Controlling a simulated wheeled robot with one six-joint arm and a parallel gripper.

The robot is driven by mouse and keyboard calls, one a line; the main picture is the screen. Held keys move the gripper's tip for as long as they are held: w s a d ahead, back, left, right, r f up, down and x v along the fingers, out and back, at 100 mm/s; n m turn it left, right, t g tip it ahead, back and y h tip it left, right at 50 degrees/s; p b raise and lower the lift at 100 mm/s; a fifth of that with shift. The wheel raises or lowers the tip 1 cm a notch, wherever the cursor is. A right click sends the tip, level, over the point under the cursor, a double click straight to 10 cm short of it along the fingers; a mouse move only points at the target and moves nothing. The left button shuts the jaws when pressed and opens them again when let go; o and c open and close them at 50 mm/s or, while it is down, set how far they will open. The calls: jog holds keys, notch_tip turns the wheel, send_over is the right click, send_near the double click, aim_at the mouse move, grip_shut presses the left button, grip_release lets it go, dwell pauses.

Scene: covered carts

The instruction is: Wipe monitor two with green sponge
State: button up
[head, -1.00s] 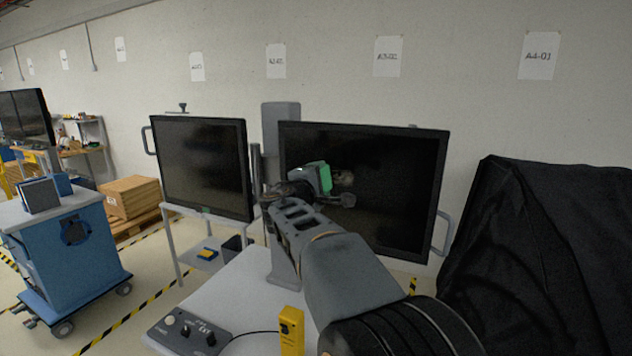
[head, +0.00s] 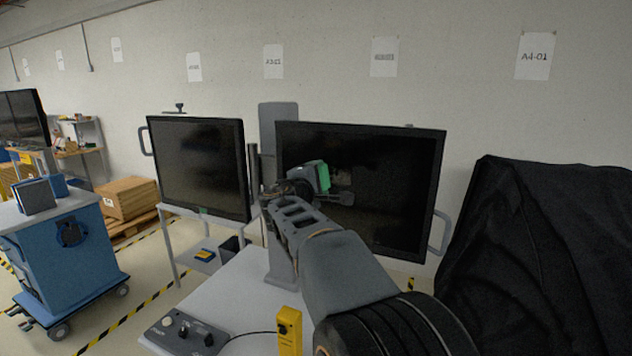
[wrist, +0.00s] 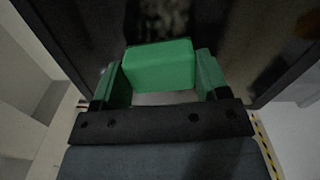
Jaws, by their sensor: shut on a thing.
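The green sponge (head: 322,176) is held in front of the right-hand monitor (head: 395,185), over the left-middle part of its dark screen. My gripper (wrist: 160,74) is shut on the sponge, which also shows between the fingers in the wrist view (wrist: 158,66). The dark screen lies just beyond the sponge there; I cannot tell whether they touch. A second dark monitor (head: 198,165) stands to the left, apart from my gripper. No number shows on either monitor, so I cannot tell which is monitor two.
A light table (head: 225,305) below my arm carries a control box (head: 185,335) and a yellow device (head: 289,330). A black-covered cart (head: 550,250) stands close on the right. A blue cart (head: 70,265) is at the left, with open floor between it and the table.

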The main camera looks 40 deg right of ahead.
aim_at(350, 176)
jog(key=shift+w+d, duration=0.2)
jog(key=shift+d, duration=0.25)
jog(key=shift+s, duration=0.1)
jog(key=shift+s+d+f+b, duration=0.1)
jog(key=shift+s+d+b, duration=0.3)
jog(key=shift+s+b, duration=0.4)
jog(key=shift+s+d+b, duration=0.4)
jog(key=shift+s+b, duration=0.1)
jog(key=shift+s, duration=0.2)
jog(key=shift+s+d+b, duration=0.5)
jog(key=shift+s+d, duration=0.05)
jog(key=shift+s, duration=0.2)
jog(key=shift+s+d+b, duration=0.45)
jog(key=shift+s+d, duration=0.05)
jog(key=shift+s, duration=0.25)
jog(key=shift+w+a+r, duration=0.1)
jog(key=shift+w+r, duration=0.05)
jog(key=shift+r, duration=0.05)
